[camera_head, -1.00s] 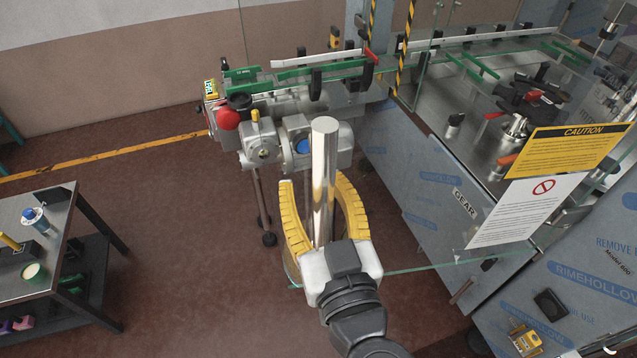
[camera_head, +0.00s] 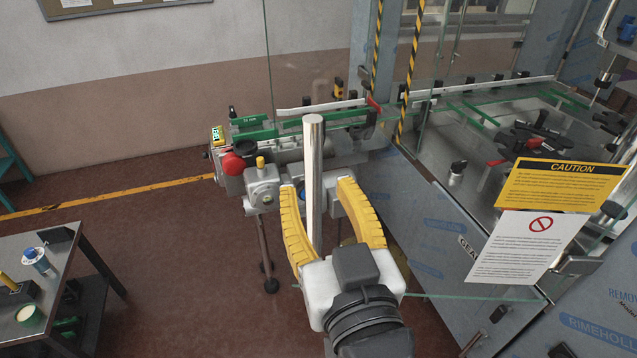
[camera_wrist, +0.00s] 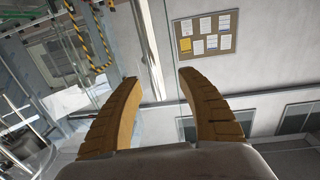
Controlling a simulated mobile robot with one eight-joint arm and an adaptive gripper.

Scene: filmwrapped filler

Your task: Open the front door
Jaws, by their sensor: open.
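The front door is a clear glass panel (camera_head: 465,297) with a caution label (camera_head: 560,185) and a white notice on its right part. Its lower edge shows in front of the floor and the cabinet; I cannot tell how far it stands from its frame. Its handle is an upright shiny metal bar (camera_head: 314,150). My gripper (camera_head: 316,187) is open, with one yellow finger on each side of the bar in the head view. In the wrist view, the bar (camera_wrist: 148,45) shows between the spread fingers of my gripper (camera_wrist: 157,78). Contact is unclear.
A conveyor unit with a red button (camera_head: 232,164) stands behind the glass. A steel cabinet (camera_head: 430,220) is at right. A small table (camera_head: 60,270) with tools stands at left.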

